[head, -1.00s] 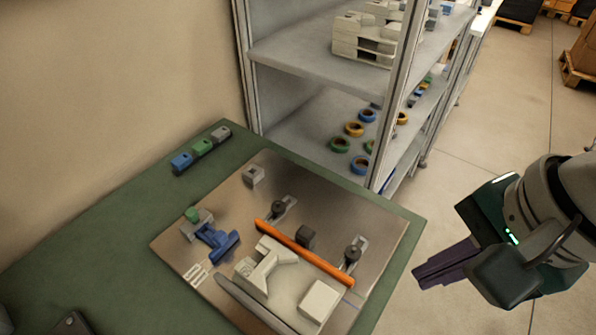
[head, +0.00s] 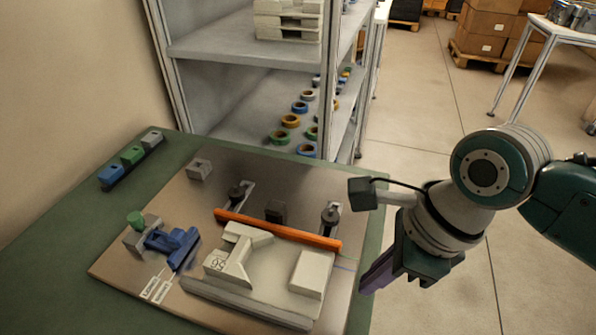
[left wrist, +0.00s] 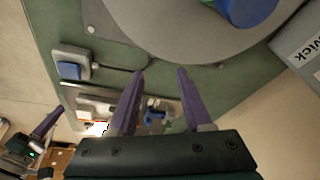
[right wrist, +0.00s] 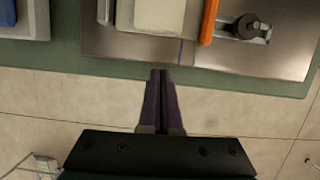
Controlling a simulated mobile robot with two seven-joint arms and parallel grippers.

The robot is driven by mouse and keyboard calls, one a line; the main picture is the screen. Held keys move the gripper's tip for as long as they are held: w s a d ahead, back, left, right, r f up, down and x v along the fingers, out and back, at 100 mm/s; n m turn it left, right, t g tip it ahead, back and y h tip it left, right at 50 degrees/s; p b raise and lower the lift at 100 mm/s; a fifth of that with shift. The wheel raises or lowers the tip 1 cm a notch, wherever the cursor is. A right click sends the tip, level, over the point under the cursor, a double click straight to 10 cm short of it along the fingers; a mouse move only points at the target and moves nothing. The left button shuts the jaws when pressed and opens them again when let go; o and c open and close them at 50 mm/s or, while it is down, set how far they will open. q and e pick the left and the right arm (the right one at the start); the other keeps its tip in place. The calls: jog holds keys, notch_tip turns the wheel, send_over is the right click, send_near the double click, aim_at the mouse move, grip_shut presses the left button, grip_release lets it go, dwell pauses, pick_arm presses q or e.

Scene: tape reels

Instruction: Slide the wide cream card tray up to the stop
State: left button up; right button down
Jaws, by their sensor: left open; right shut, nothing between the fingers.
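The wide cream card tray (head: 272,272) lies on the metal plate with a raised cream handle and a pale block on it. An orange bar (head: 275,230) runs along its far side; whether they touch I cannot tell. My right gripper (head: 374,284) is shut and empty, off the plate's right edge. In the right wrist view its fingertips (right wrist: 160,74) point at the bench edge, short of the tray (right wrist: 120,14). My left gripper (left wrist: 160,72) is open and empty, outside the head view.
Two slotted brackets with dark knobs (head: 331,215) stand behind the bar. A blue clamp (head: 172,243) sits left of the tray. Blue, green and grey blocks (head: 132,154) line the bench's left side. A shelf with tape reels (head: 290,121) stands behind. Open floor lies right.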

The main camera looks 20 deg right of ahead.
aim_at(332, 283)
pick_arm(q)
jog(key=shift+f, duration=0.2)
pick_arm(e)
jog(key=shift+w+a, duration=0.8)
jog(key=shift+a, duration=0.35)
pick_arm(q)
jog(key=shift+a, duration=0.2)
pick_arm(e)
jog(key=shift+w+a, duration=0.25)
jog(key=shift+a, duration=0.3)
